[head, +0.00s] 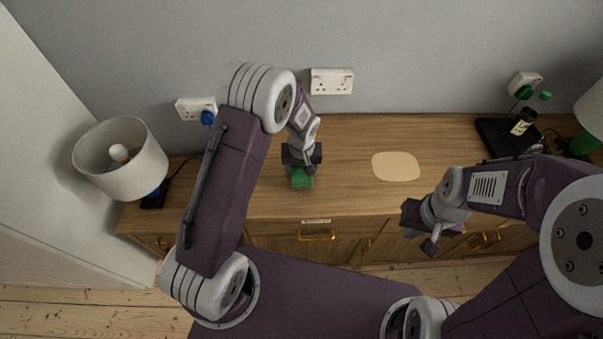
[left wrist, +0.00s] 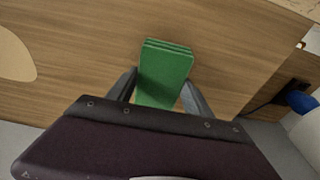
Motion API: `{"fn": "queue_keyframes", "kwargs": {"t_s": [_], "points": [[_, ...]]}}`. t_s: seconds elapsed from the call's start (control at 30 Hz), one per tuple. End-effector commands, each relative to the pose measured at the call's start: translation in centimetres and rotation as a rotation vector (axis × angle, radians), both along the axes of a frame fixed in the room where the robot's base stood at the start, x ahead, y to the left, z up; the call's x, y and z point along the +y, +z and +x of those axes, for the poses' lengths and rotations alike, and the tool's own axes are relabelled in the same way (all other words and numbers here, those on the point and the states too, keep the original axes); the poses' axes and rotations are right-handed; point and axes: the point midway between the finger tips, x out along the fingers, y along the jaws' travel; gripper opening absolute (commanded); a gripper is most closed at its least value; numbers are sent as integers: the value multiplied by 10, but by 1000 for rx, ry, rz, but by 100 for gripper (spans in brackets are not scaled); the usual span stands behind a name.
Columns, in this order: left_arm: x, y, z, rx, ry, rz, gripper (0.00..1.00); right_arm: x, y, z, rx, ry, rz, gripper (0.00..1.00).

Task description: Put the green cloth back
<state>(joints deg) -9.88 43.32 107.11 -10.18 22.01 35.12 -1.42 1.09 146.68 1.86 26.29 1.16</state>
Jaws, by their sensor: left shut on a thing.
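The green cloth (head: 302,178) is a small folded stack at my left gripper, over the wooden sideboard top. In the left wrist view the green cloth (left wrist: 165,72) shows its folded layers and sits between the two fingers. My left gripper (head: 301,168) is shut on it; the fingers also show in the left wrist view (left wrist: 160,92). I cannot tell whether the cloth touches the wood. My right gripper (head: 430,238) is in front of the sideboard's front edge, away from the cloth; its fingers are too unclear to tell open from shut.
The sideboard (head: 350,150) has a pale rounded patch (head: 396,166) right of the cloth. A white lamp (head: 122,160) stands at the left end. Wall sockets (head: 331,81) are behind.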

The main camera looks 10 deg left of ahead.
Motion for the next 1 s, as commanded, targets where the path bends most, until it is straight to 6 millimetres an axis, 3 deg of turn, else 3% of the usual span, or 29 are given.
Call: {"fn": "queue_keyframes", "kwargs": {"t_s": [0.13,0.53,0.57,0.6,1.0], "points": [[0,-25,-1,4,-1,1,21,0,1,0,0,0,0,0],[0,-33,0,1,-1,0,21,0,-4,0,0,0,0,0],[0,-31,0,1,-1,0,67,0,-2,0,0,0,0,0],[0,-31,0,1,-1,0,79,0,-2,0,0,0,0,0],[-1,-24,0,0,0,0,81,0,3,0,0,0,0,0]]}}
